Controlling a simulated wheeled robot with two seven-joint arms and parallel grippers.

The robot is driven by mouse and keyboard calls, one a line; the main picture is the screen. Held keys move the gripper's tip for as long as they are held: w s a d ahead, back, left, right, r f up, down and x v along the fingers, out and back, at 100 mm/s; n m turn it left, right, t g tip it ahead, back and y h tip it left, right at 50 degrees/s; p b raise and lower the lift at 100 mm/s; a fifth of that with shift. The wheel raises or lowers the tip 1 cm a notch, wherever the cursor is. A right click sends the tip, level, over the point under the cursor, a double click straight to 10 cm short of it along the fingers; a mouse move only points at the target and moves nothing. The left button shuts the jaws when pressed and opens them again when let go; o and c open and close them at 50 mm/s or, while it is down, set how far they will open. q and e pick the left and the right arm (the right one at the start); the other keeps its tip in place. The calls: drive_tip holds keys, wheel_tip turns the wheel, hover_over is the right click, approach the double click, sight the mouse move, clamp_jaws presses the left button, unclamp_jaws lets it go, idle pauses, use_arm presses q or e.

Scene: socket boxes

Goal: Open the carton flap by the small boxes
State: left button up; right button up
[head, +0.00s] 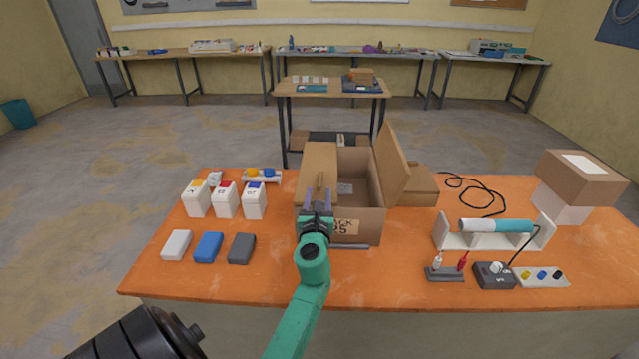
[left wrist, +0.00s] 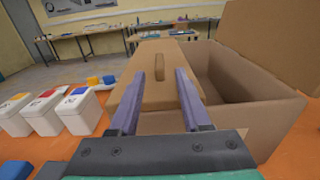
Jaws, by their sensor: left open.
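A brown carton (head: 362,222) stands on the orange table, its right flap (head: 390,165) raised and leaning outward. Its left flap (head: 318,166), on the side of the small boxes, lies roughly level over the left part of the opening and has a slot or handle strip along it. My left gripper (head: 318,197) is open in front of this flap. In the left wrist view the carton (left wrist: 250,115) shows to the right, and the left flap (left wrist: 158,68) lies ahead between my two purple fingers (left wrist: 155,90). I cannot tell whether the fingers touch it. My right gripper is not in view.
White small boxes (head: 226,201) with coloured tops stand left of the carton. White, blue and dark blocks (head: 209,247) lie before them. A tool stand (head: 494,236) and a control box (head: 494,275) are at right, with a stacked brown box (head: 580,178) behind.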

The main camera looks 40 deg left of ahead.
sight(319, 189)
use_arm(q)
drive_tip(key=b+x, duration=0.1)
drive_tip(key=x, duration=0.4)
drive_tip(key=shift+w+a, duration=0.2)
drive_tip(key=shift+w, duration=0.05)
clamp_jaws()
idle(1.0)
